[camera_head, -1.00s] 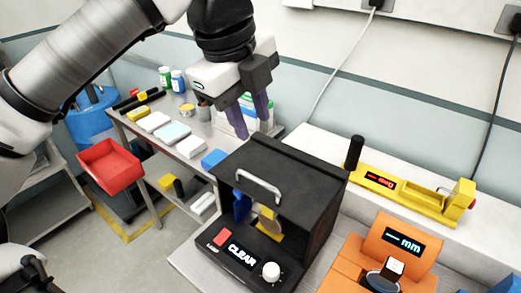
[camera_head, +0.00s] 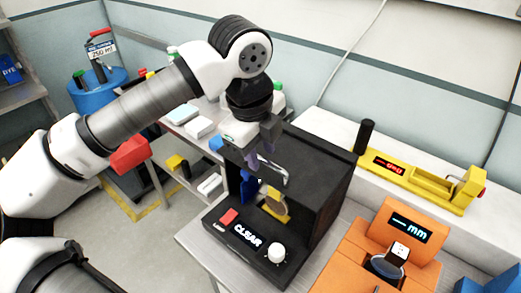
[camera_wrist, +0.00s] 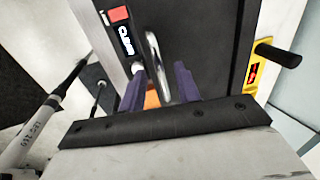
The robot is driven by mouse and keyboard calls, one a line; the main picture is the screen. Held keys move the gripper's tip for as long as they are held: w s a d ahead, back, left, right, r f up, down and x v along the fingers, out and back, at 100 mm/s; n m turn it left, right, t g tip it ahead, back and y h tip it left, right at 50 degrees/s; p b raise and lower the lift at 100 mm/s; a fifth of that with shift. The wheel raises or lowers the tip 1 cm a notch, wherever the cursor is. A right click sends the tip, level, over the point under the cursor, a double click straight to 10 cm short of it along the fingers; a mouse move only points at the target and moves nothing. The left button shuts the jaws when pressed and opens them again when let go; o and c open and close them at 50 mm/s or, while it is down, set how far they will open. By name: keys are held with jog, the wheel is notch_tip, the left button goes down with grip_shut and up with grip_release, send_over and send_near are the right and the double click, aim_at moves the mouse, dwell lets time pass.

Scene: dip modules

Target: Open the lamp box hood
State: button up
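The lamp box is black, with a dark hood (camera_head: 318,168) and a silver bar handle (camera_head: 276,172) on the hood's front. The front is open below the handle, showing a blue thing and a yellow-and-tan thing inside. My gripper (camera_head: 257,163) is at the handle, pointing down, and partly covers it. In the wrist view, the purple fingers (camera_wrist: 158,88) are spread apart and the handle (camera_wrist: 158,65) shows between them, apart from both. How deep the handle sits between the fingertips is hard to tell.
The front panel (camera_head: 247,237) has a red button, a "CLEAR" display and a white knob (camera_head: 276,252). A yellow device (camera_head: 420,180) with a black post stands at right, behind an orange gauge (camera_head: 400,235). A red bin (camera_head: 130,153) is at left.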

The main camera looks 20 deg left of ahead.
jog(key=shift+f, duration=0.2)
jog(key=shift+c, duration=0.2)
grip_shut()
jog(key=shift+w+r, duration=0.1)
